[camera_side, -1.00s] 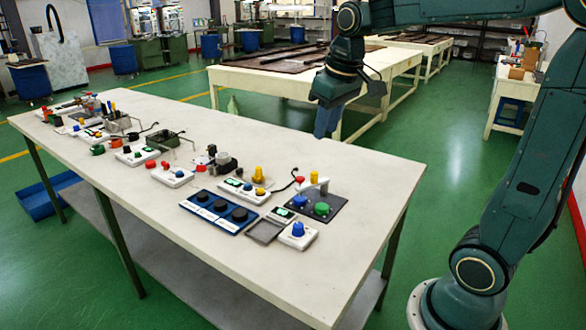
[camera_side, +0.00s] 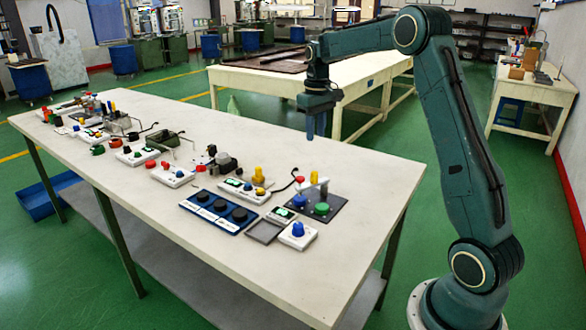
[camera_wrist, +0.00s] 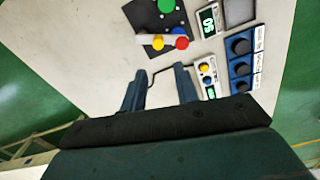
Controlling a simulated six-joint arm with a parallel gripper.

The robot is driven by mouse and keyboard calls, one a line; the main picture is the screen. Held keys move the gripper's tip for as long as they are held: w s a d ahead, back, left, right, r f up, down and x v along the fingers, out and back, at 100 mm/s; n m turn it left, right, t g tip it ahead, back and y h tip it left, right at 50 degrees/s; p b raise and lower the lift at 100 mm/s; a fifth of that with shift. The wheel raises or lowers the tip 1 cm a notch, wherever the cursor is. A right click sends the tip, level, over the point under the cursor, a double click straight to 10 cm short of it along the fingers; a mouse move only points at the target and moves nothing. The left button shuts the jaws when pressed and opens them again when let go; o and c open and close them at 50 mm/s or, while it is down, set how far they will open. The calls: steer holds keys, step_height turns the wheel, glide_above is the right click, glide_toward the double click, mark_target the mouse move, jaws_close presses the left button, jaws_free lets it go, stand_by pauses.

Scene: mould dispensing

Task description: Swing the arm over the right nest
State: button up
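My gripper (camera_side: 316,127) hangs fingers down above the far right part of the white table (camera_side: 150,225), behind the dark plate (camera_side: 335,204). In the wrist view my gripper (camera_wrist: 157,80) has its two fingers apart with nothing between them. A blue panel with three black round pieces (camera_side: 219,210) lies on the table, left of the dark plate; it also shows at the right of the wrist view (camera_wrist: 243,66). I cannot tell which thing is the right nest.
The dark plate carries a green button (camera_side: 321,209), a blue button (camera_side: 299,201) and a white post. A white box with a blue knob (camera_side: 298,236) sits near the front edge. Several small devices line the left half. The table's right end is bare.

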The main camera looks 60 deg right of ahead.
mark_target(315, 172)
steer(key=shift+w+d+f, duration=0.1)
steer(key=shift+d+f, duration=0.1)
steer(key=shift+d, duration=0.05)
steer(key=shift+f, duration=0.1)
steer(key=shift+f, duration=6.8)
steer(key=shift+c, duration=0.2)
jaws_close()
